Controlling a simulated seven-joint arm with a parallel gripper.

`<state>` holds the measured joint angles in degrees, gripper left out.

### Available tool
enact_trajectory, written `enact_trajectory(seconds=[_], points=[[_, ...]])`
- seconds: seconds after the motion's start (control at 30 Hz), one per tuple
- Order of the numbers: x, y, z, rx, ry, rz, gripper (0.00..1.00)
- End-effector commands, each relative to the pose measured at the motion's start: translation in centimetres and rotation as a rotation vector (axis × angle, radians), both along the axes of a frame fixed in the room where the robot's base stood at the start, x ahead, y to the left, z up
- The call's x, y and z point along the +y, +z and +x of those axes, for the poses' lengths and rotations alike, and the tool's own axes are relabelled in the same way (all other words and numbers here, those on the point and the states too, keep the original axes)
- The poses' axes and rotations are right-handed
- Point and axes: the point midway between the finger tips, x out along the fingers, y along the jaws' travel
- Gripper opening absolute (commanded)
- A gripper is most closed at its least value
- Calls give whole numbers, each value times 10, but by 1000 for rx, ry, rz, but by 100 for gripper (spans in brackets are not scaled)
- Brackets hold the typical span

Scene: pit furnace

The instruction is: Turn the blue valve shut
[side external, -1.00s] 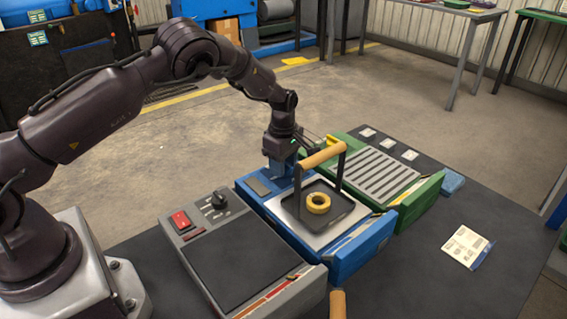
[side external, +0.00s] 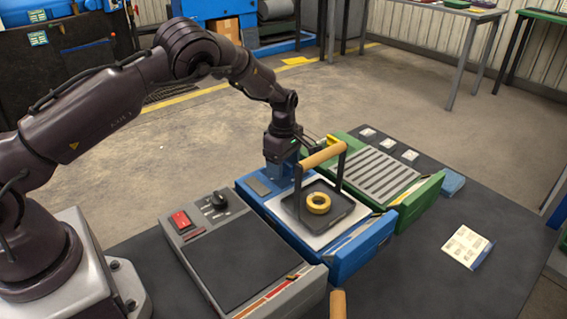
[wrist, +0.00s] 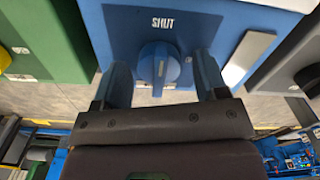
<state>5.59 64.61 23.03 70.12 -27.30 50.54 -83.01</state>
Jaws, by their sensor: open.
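The blue valve (wrist: 159,68) is a round knob with a raised grip and a white mark, on the blue unit's panel. In the wrist view its grip lies roughly upright in the picture, below the word SHUT. My gripper (wrist: 161,62) is open, with one finger on each side of the knob. Small gaps seem to show between fingers and knob; I cannot tell whether either touches. In the side view my gripper (side external: 284,170) is low over the back of the blue unit (side external: 352,256) and hides the valve.
A grey unit (side external: 262,292) is on the left and a green unit (side external: 424,198) on the right.

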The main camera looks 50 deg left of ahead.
Motion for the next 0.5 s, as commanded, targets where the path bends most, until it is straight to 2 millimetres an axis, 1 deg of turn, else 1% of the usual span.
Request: enact_trajectory(seconds=[0.13, 0.23, 0.37, 0.5], points=[[0, 6, 1, -2, -1, 1, 67], [0, 20, 1, -4, -1, 0, 67], [0, 47, 1, -5, -1, 0, 67], [0, 79, 1, -5, -1, 1, 67]])
